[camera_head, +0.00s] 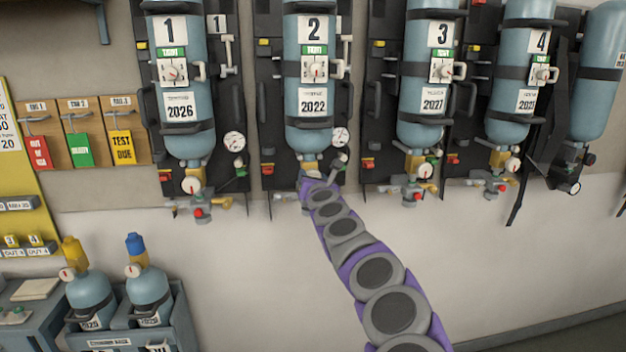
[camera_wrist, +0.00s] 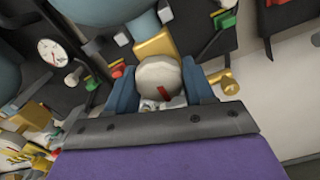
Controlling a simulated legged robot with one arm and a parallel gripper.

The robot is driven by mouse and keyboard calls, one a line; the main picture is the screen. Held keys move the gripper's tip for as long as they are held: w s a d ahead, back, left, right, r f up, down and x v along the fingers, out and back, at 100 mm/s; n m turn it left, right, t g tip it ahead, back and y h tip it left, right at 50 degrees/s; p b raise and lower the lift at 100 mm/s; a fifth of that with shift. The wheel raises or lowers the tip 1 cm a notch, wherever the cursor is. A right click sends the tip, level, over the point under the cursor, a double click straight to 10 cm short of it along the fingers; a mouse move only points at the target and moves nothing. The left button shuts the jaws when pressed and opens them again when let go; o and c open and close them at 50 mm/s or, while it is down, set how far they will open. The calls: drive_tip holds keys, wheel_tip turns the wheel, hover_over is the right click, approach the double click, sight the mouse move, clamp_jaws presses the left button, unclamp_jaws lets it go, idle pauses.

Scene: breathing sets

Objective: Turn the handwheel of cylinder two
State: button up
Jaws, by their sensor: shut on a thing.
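Cylinder two (camera_head: 308,122), light blue with a "2" sign and a "2022" label, hangs upright on its black backboard in the head view. My purple-and-grey arm reaches up to its valve at the bottom and hides most of that valve. In the wrist view, the two blue fingers of my gripper (camera_wrist: 160,88) stand on either side of a pale round handwheel (camera_wrist: 158,72) with a red mark, shut on it. A brass valve body (camera_wrist: 155,43) shows just behind the wheel.
Cylinder one (camera_head: 181,105) hangs to the left and cylinder three (camera_head: 428,95) to the right, each with valves below. A pressure gauge (camera_head: 340,138) sits beside cylinder two. Two small cylinders stand in a crate (camera_head: 180,325) at lower left. The wall below is bare.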

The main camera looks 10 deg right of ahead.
drive_tip(key=shift+a+f, duration=0.1)
drive_tip(key=shift+f, duration=0.45)
drive_tip(key=o, duration=0.7)
drive_tip(key=shift+o, duration=0.7)
drive_tip(key=shift+w, duration=0.2)
drive_tip(key=shift+o, duration=0.9)
drive_tip(key=shift+s+r, duration=0.1)
drive_tip(key=shift+r, duration=0.2)
drive_tip(key=s, duration=1.7)
drive_tip(key=shift+s, duration=0.2)
